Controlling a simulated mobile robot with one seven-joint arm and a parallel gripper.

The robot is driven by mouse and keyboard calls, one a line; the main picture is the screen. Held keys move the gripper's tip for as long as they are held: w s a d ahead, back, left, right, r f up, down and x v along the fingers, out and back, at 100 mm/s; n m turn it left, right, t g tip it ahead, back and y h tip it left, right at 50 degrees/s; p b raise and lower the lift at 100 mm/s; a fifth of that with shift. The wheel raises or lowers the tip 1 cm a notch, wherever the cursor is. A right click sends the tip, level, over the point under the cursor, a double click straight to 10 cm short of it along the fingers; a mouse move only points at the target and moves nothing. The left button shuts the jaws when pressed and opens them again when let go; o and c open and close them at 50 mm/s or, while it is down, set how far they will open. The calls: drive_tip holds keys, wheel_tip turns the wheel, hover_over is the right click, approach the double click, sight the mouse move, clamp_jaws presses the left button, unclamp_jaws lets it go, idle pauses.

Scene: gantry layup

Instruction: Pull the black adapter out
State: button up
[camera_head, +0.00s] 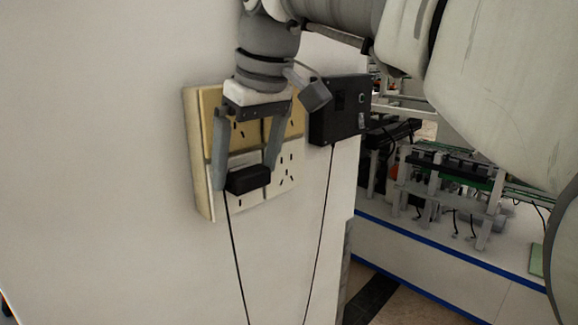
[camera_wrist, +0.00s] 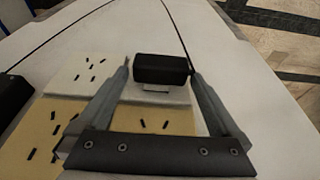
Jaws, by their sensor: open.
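The black adapter (camera_head: 248,179) sits at the lower left socket of a wall panel (camera_head: 203,150) with cream and white outlets. A thin black cord hangs down from it. My gripper (camera_head: 245,180) is open, with one finger on each side of the adapter. In the wrist view the adapter (camera_wrist: 161,69) lies between or just beyond the fingertips of my gripper (camera_wrist: 160,72). The right fingertip looks very close to its side, and a small gap shows at the left. I cannot tell whether either finger touches it.
A second black box (camera_head: 338,108) with its own hanging cord is on the wall just right of the panel. The wall's corner lies beyond it. A white bench (camera_head: 450,255) with a blue edge and equipment stands at the right. The wall left of the panel is clear.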

drive_tip(key=shift+f, duration=0.15)
drive_tip(key=shift+c, duration=0.2)
drive_tip(key=c, duration=1.4)
drive_tip(key=shift+d, duration=0.15)
drive_tip(key=shift+s+d+b, duration=0.3)
drive_tip(key=shift+s+d, duration=0.15)
drive_tip(key=shift+s+d, duration=0.4)
drive_tip(key=shift+d, duration=0.05)
drive_tip(key=shift+s+d+b, duration=0.7)
drive_tip(key=shift+s+d, duration=0.4)
drive_tip(key=shift+d, duration=0.15)
